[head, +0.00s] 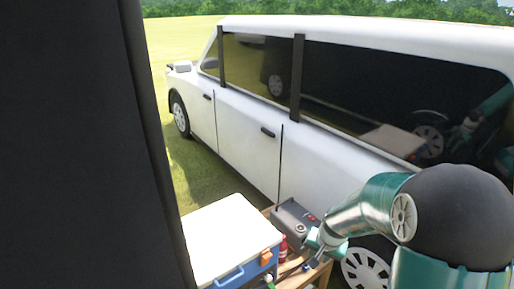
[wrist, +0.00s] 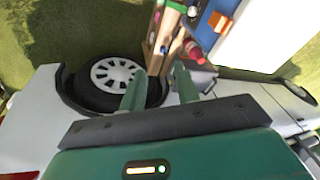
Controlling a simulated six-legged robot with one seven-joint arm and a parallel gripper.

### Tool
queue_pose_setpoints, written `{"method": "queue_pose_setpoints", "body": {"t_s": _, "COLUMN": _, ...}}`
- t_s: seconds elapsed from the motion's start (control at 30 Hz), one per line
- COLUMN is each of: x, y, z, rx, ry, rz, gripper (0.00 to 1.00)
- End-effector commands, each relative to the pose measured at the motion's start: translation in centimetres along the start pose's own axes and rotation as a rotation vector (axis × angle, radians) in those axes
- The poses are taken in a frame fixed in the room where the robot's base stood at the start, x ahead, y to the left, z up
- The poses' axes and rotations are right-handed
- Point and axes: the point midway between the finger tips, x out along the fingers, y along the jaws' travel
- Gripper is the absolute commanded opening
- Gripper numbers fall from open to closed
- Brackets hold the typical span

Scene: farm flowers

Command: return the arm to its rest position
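My arm reaches in from the right in the head view, bent at a dark rounded joint. My gripper (head: 318,245) is over the wooden table (head: 300,279), close to a grey box. In the wrist view my gripper (wrist: 160,82) has its two green fingers apart, with nothing seen between them. The van's wheel and the table edge lie beyond the fingertips.
A white van (head: 245,130) stands right behind the table. A blue cooler with a white lid (head: 228,235) is left of my gripper. The grey box (head: 294,222) and a red bottle (head: 283,247) are close by. A dark post (head: 80,150) blocks the left. Grass lies beyond.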

Motion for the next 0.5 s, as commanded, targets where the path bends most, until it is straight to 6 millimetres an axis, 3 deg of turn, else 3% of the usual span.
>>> {"method": "queue_pose_setpoints", "body": {"t_s": 0.03, "x": -2.4, "y": -0.4, "z": 0.1, "rx": -0.027, "ry": 0.019, "rz": -0.003, "gripper": 0.32}}
{"method": "queue_pose_setpoints", "body": {"t_s": 0.2, "x": -8.8, "y": -1.0, "z": 1.5, "rx": -0.112, "ry": 0.053, "rz": -0.003, "gripper": 0.32}}
{"method": "queue_pose_setpoints", "body": {"t_s": 0.5, "x": -18.5, "y": -0.9, "z": 5.8, "rx": -0.249, "ry": 0.115, "rz": 0.0, "gripper": 0.32}}
